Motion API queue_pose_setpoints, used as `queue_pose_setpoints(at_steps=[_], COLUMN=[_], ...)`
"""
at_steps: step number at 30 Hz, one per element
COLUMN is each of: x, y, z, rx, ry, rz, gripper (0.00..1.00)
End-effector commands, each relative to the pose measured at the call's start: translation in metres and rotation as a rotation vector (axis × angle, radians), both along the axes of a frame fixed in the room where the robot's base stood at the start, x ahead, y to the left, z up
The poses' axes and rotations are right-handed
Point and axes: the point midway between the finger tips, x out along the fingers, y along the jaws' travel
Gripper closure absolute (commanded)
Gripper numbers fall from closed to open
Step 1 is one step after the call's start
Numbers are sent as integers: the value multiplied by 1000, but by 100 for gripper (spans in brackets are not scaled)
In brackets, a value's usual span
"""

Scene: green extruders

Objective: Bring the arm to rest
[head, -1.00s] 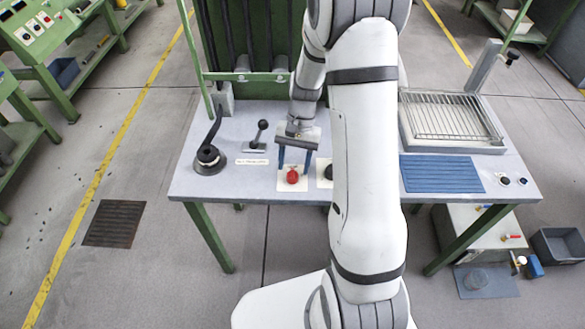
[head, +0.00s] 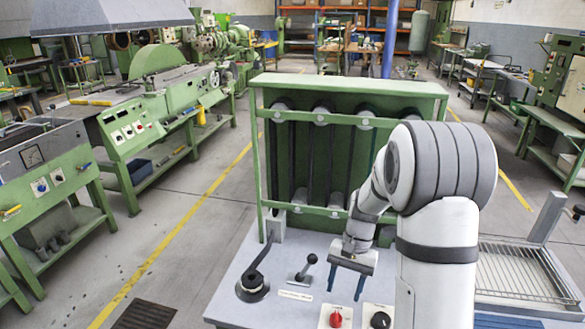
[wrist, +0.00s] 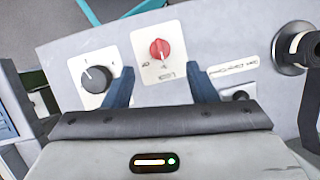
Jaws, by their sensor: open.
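My gripper (head: 347,284) is open and empty, with its two blue fingers apart above the bench top. In the wrist view the fingers (wrist: 162,88) point toward the panel. A red knob (wrist: 160,50) on a white plate shows between and beyond them, apart from both. The red knob also shows in the head view (head: 336,319) below the gripper. My white arm covers the right part of the bench in the head view.
A black knob (wrist: 97,79) is beside the red one. A black-handled lever (head: 304,270) and a larger lever on a round base (head: 252,287) stand to the left. A green frame (head: 350,88) with vertical tubes rises behind. A wire rack (head: 515,272) is at right.

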Motion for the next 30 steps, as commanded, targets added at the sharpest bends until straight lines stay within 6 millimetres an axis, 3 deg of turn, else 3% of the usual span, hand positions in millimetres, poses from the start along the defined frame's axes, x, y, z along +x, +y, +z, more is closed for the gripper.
queue_pose_setpoints(at_steps=[5, 9, 15, 24, 30], x=[-20, -48, -93, -152, -167], y=[6, 12, 18, 23, 23], z=[39, 75, 112, 137, 139], rx=[-27, -60, -110, -178, -198], ry=[-97, -201, -349, -532, -578], rz=[69, 153, 270, 419, 459], gripper=[48, 48, 48, 48, 48])
